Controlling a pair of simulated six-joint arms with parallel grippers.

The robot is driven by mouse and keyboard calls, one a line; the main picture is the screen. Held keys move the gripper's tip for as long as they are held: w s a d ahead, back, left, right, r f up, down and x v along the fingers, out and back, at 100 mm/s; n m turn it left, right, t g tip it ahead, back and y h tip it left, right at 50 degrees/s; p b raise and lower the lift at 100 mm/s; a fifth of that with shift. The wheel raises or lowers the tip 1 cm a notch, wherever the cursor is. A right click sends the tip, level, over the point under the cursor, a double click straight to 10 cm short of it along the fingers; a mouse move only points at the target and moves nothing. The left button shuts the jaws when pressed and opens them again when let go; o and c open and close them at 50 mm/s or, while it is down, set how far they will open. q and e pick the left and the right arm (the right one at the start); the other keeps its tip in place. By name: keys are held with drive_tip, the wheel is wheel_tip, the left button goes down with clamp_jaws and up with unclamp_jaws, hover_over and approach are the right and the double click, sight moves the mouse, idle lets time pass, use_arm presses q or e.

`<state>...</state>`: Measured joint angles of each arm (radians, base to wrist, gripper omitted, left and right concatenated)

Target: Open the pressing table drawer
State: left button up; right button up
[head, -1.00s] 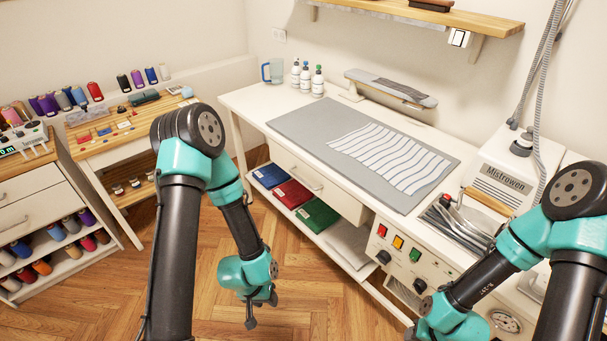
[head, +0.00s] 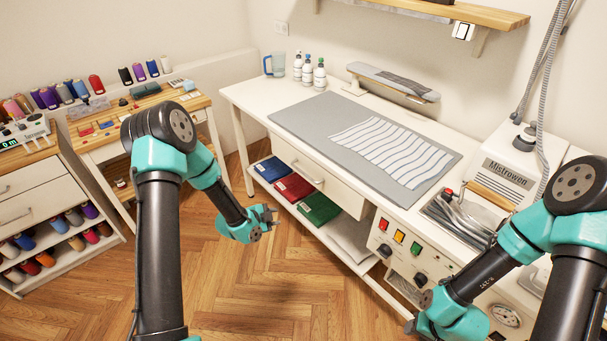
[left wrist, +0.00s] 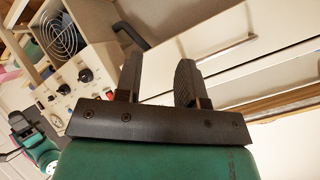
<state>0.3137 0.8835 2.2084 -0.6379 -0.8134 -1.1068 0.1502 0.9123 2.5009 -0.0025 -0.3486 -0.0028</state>
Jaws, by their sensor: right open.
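The pressing table (head: 240,92) stands in the middle of the head view. Its white drawer (head: 338,192) is under the tabletop and looks shut, with a light bar handle (head: 308,174) across its front. My left gripper (head: 273,213) is in front of and below the drawer, apart from the handle. In the left wrist view its two fingers (left wrist: 158,82) are spread with nothing between them, facing white panels. My right gripper (head: 410,326) is low in front of the control panel, open, its fingers mostly hidden by its own wrist.
Blue, red and green folded cloths lie on the shelf (head: 345,248) under the drawer. The control panel (head: 400,250) with knobs is right of the drawer. A grey mat (head: 300,118) with striped cloth covers the tabletop. The wooden floor (head: 270,280) is clear.

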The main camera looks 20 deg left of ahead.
sight(303, 172)
use_arm(q)
drive_tip(key=w+a+r+m+t+h, duration=0.2)
drive_tip(key=w+a+r+m+t, duration=0.1)
drive_tip(key=w+r+m, duration=0.4)
drive_tip(key=a+m, duration=0.1)
drive_tip(key=m, duration=0.1)
drive_tip(key=shift+r+m+h, duration=0.15)
drive_tip(key=shift+m+h, duration=0.15)
drive_tip(key=shift+m, duration=0.1)
drive_tip(key=shift+w, duration=0.1)
drive_tip(key=x, duration=1.7)
drive_tip(key=shift+w+d+r, duration=0.15)
drive_tip(key=shift+w+r, duration=0.05)
clamp_jaws()
